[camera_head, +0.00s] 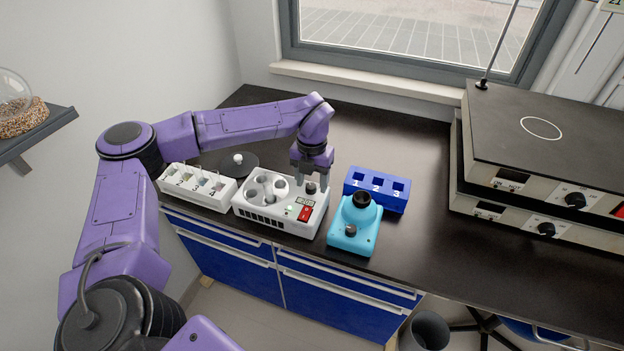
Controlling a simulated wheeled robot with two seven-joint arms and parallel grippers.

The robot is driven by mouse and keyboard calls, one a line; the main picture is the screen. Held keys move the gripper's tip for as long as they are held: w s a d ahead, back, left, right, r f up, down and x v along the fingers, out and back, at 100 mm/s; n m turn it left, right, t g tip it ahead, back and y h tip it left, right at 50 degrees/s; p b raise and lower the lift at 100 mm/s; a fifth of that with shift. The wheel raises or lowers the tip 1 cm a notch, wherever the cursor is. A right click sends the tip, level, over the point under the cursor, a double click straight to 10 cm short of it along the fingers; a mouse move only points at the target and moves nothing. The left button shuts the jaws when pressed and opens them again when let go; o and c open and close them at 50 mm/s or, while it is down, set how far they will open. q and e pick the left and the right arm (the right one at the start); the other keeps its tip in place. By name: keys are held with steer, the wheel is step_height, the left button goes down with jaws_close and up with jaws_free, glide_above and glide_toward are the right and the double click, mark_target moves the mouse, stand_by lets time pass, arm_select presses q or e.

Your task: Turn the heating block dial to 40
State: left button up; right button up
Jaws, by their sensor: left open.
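The heating block (268,221) is a white box on the black bench, with round wells on top, a small display, a red switch and a black dial (311,188) near its back right corner. The display and dial markings are too small to read. My left gripper (312,185) points down over the dial, its open fingers on either side of it. I cannot tell whether the fingers touch the dial. My right gripper is not in view.
A turquoise device (352,240) stands close right of the block, with a blue numbered rack (391,190) behind it. A white tube rack (190,196) stands at the left. Stacked hot plates (545,135) fill the right. The bench (420,262) is clear between.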

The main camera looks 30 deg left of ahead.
arm_select(q)
steer(key=shift+s+a+f, duration=0.1)
steer(key=shift+s+f, duration=0.1)
steer(key=shift+f, duration=0.1)
steer(key=c, duration=1.1)
steer(key=shift+o, duration=0.2)
